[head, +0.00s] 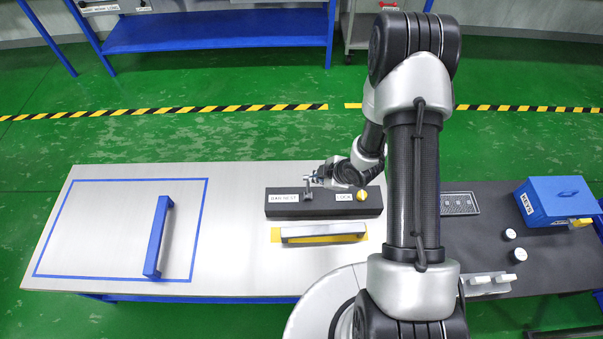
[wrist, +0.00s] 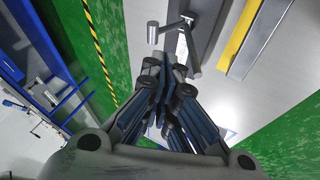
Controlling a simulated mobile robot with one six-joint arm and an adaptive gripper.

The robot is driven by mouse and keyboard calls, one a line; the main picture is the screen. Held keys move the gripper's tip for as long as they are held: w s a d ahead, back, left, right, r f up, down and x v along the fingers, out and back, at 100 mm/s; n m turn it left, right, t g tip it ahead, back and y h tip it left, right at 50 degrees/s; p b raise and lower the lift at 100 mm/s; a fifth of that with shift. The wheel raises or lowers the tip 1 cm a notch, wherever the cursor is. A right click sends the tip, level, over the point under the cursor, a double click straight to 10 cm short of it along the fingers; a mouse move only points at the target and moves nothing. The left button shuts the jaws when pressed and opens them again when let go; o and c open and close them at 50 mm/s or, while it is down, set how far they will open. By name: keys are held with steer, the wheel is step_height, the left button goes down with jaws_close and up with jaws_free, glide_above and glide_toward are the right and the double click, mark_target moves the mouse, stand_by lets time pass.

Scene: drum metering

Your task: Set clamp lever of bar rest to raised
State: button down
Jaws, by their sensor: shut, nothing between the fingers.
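The bar rest is a dark block (head: 330,210) on the pale bench top, with a label reading BAR REST at its left. A small grey metal clamp lever (head: 308,193) stands by that label, partly hidden by my gripper. In the wrist view, grey rods of the lever (wrist: 190,47) show just beyond the fingertips, with a thicker cylinder end at left. My gripper (head: 313,178) is shut and empty, at the block's far edge close to the lever. In the wrist view its fingertips (wrist: 165,72) lie near the rods; I cannot tell whether they touch.
A yellow knob (head: 362,195) sits on the block's right end. A silver bar (head: 322,232) lies on a yellow strip in front. A blue handle bar (head: 158,237) stands in a blue-taped area at left. A blue box (head: 556,200) is at right. The bench between is clear.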

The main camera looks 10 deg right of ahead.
steer(key=b, duration=0.3)
glide_above(308, 192)
step_height(308, 192, down, 8)
steer(key=shift+a+f, duration=0.1)
steer(key=shift+f, duration=0.1)
